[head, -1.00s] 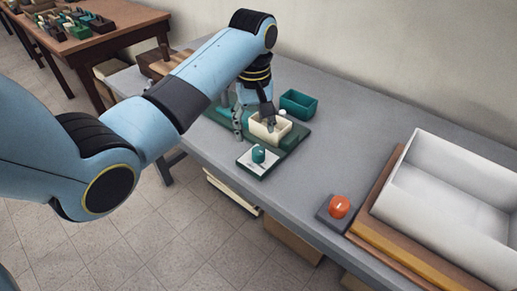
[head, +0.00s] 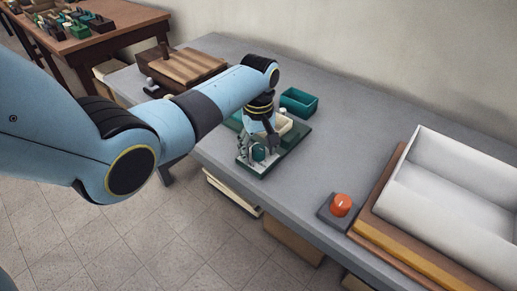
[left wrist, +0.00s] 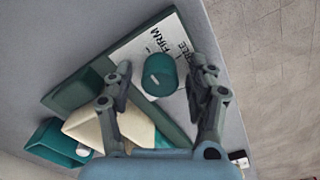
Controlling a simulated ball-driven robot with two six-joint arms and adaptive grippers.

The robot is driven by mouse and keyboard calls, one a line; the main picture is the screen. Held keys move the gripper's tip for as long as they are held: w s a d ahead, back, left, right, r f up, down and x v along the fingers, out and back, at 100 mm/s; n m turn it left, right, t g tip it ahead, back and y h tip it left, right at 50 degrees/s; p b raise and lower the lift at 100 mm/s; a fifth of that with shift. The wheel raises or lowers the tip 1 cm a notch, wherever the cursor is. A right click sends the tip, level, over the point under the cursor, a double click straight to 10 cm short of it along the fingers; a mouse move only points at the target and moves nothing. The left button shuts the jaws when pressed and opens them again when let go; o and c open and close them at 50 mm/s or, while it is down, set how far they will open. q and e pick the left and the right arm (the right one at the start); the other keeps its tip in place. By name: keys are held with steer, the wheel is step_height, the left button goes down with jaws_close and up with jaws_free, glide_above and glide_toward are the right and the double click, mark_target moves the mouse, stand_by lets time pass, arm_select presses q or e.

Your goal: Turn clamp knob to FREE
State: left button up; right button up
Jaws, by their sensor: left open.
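The knob also shows in the head view (head: 259,153), partly covered by my gripper. My left gripper (head: 257,147) is open above the plate. In the left wrist view its two fingers (left wrist: 159,75) stand on either side of the knob, with visible gaps. I cannot tell whether the fingertips are down at knob height. My right gripper is not in view.
On the green base (head: 298,139) beside the knob sits a cream box (head: 285,125). A teal tray (head: 299,102) is behind it. An orange button (head: 341,204) and a large white bin (head: 455,205) are to the right. The grey table between is clear.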

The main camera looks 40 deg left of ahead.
arm_select(q)
steer(key=c, duration=1.1)
steer(key=shift+c, duration=0.2)
steer(key=m+p, duration=0.2)
steer(key=m, duration=0.1)
steer(key=shift+r+p, duration=0.2)
steer(key=shift+p, duration=0.1)
steer(key=m+p, duration=0.2)
steer(key=m, duration=0.2)
steer(key=shift+m, duration=0.4)
steer(key=m+p, duration=0.1)
steer(key=m, duration=0.4)
steer(key=shift+f, duration=0.1)
steer(key=m+p, duration=0.1)
steer(key=m, duration=0.4)
